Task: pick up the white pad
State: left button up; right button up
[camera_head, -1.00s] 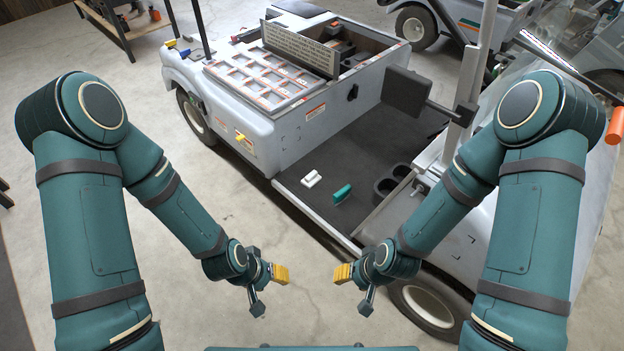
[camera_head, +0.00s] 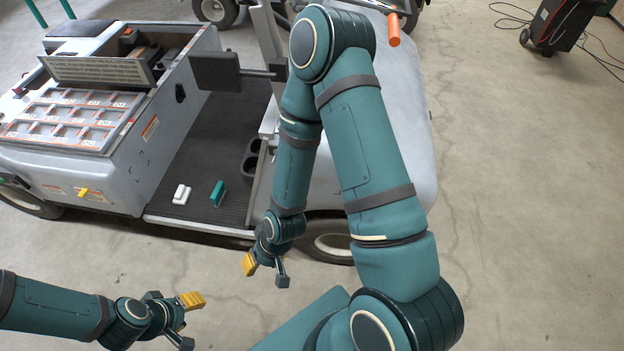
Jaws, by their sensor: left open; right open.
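The white pad (camera_head: 181,194) lies on the dark floor of the cart (camera_head: 205,165), near its open side edge. A teal pad (camera_head: 217,193) stands just to its right, apart from it. My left gripper (camera_head: 190,320) is open and empty at the lower left, in front of the cart and well short of the white pad. My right gripper (camera_head: 264,271) is open and empty, in front of the cart, to the right of and nearer than both pads. Nothing hides the white pad.
A slotted tray (camera_head: 70,120) and a lettered board (camera_head: 98,71) are on the cart's left part. A dark panel on an arm (camera_head: 215,71) juts over the cart floor. Cup holders (camera_head: 250,158) sit right of the pads. Bare concrete (camera_head: 520,220) lies at right.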

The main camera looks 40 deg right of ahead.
aim_at(181, 196)
jog(key=z, duration=0.5)
jog(key=i+j+z, duration=0.1)
jog(key=z, duration=0.3)
jog(key=j+z, duration=0.2)
jog(key=z, duration=0.2)
jog(key=i+j+z, duration=0.1)
jog(key=z, duration=0.3)
jog(key=j+z, duration=0.3)
jog(key=j, duration=0.2)
jog(key=j+z, duration=0.3)
jog(key=j, duration=0.75)
jog(key=k+j+z, duration=0.1)
jog(key=j, duration=1)
jog(key=k+z, duration=0.05)
